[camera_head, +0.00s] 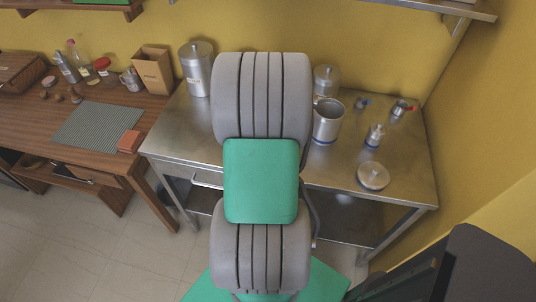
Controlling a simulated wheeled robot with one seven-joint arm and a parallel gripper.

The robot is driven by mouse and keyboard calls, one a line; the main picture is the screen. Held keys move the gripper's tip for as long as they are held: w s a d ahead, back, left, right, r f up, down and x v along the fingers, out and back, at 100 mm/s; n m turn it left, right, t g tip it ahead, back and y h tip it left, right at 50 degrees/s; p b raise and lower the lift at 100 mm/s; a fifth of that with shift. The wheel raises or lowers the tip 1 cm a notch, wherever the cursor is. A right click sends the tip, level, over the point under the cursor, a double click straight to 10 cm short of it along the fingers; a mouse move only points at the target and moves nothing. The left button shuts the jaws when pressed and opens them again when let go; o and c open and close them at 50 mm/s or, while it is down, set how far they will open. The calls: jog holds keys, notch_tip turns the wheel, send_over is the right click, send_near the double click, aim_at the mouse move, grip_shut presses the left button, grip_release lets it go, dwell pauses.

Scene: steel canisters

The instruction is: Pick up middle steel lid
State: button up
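A round steel lid (373,175) with a small knob lies flat near the front right of the steel table. A steel canister (327,124) with a blue band at its base stands open at the middle. A lidded steel canister (326,80) stands behind it, partly covered. A taller lidded canister (197,72) stands at the back left. I cannot tell for sure which lid is the middle one. My grey and green arm covers the centre of the view and hides part of the table. My gripper is not in view.
The steel table (408,168) also carries a small steel pot (375,136) and small items at the back right. A wooden desk (95,165) with a striped mat (98,128) and a wooden box (153,71) stands left. Shelves overhang the back wall.

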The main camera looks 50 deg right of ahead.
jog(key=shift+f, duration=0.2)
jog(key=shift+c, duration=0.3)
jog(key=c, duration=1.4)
